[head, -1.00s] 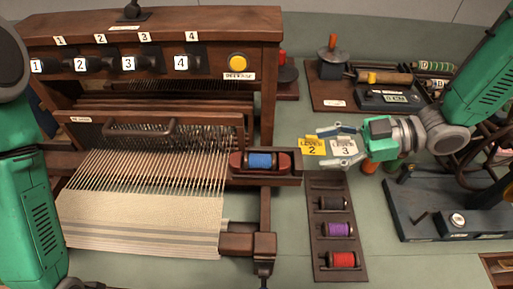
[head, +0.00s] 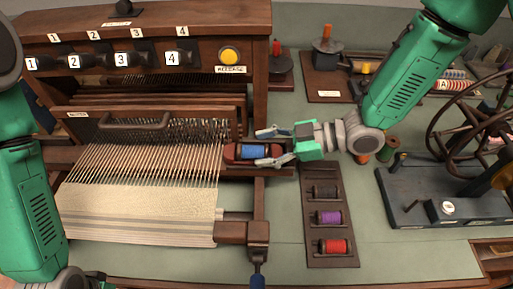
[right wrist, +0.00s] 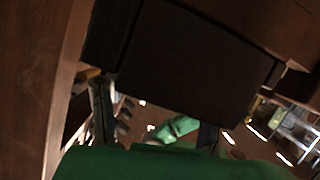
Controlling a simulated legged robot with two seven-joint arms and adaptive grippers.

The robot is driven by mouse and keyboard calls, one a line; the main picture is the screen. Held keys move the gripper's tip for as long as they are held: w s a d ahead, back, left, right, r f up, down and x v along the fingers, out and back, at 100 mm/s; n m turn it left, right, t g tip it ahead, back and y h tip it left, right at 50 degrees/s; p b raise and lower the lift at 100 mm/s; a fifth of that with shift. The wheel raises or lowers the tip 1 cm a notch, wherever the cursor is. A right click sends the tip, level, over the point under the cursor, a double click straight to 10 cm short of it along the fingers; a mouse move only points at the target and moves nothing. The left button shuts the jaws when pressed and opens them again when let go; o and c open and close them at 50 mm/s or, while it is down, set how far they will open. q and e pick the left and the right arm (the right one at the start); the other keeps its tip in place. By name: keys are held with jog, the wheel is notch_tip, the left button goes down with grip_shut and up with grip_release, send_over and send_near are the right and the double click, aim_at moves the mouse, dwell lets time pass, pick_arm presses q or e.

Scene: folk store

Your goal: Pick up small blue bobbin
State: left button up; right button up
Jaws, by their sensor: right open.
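The small blue bobbin (head: 253,151) lies in a reddish-brown shuttle (head: 230,153) on a wooden ledge at the loom's right side. My right gripper (head: 268,147) is open. Its fingertips reach left over the shuttle, one on the far side and one on the near side of the blue bobbin. I cannot tell whether they touch it. In the right wrist view a dark block fills the middle and the blue bobbin cannot be made out. Part of my left gripper (head: 97,277) shows at the bottom left edge; its fingers are not clear.
The wooden loom (head: 150,90) fills the left side, with threads and woven cloth. A dark rack (head: 327,257) holds black, purple and red bobbins (head: 334,246). A wheel on a dark base (head: 420,205) stands at right. The grey-green table (head: 375,265) is clear at front right.

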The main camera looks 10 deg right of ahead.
jog(key=shift+s+a, duration=0.1)
jog(key=shift+a, duration=0.45)
grip_shut()
jog(key=shift+a+f, duration=0.1)
jog(key=shift+a, duration=0.05)
